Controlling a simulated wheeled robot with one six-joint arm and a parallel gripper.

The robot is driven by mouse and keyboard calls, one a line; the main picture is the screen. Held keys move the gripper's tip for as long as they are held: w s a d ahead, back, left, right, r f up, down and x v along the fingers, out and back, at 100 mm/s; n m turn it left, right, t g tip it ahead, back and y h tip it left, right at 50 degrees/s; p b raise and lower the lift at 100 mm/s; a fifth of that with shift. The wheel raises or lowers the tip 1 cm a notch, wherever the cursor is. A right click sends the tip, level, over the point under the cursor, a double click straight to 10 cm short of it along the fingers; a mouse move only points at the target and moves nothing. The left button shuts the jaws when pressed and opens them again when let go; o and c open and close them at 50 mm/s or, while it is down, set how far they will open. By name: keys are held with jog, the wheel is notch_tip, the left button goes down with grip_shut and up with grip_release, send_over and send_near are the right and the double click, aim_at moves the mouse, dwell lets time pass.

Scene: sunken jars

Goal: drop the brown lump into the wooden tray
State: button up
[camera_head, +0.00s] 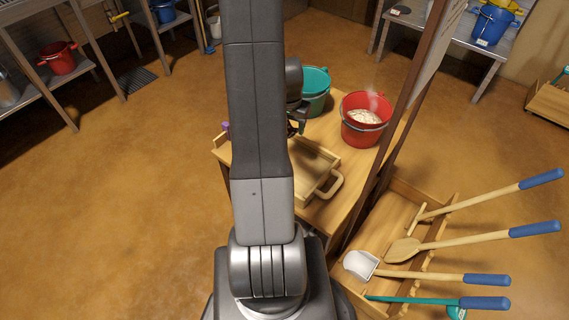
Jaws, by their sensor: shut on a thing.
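The wooden tray (322,178) sits on a wooden table, with a handle at its front right; my arm covers its left part. My gripper (296,126) is partly hidden behind my arm, above the far left side of the tray, in front of the teal bucket. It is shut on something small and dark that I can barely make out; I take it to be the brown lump. No other brown lump shows.
A teal bucket (316,88) and a red bucket (364,120) with pale contents stand behind the tray. A dark upright post (397,130) rises at the table's right. A wooden bin (391,214) with long-handled tools lies right. Open floor is at left.

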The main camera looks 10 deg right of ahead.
jog(key=shift+f+b, duration=1.7)
jog(key=shift+f, duration=1.05)
jog(key=o, duration=1)
jog(key=shift+o, duration=0.2)
jog(key=shift+r, duration=0.15)
notch_tip(320, 180, up, 13)
jog(key=s+a+p, duration=0.1)
jog(key=p, duration=0.1)
jog(key=shift+s+r, duration=0.2)
jog(key=shift+s, duration=0.15)
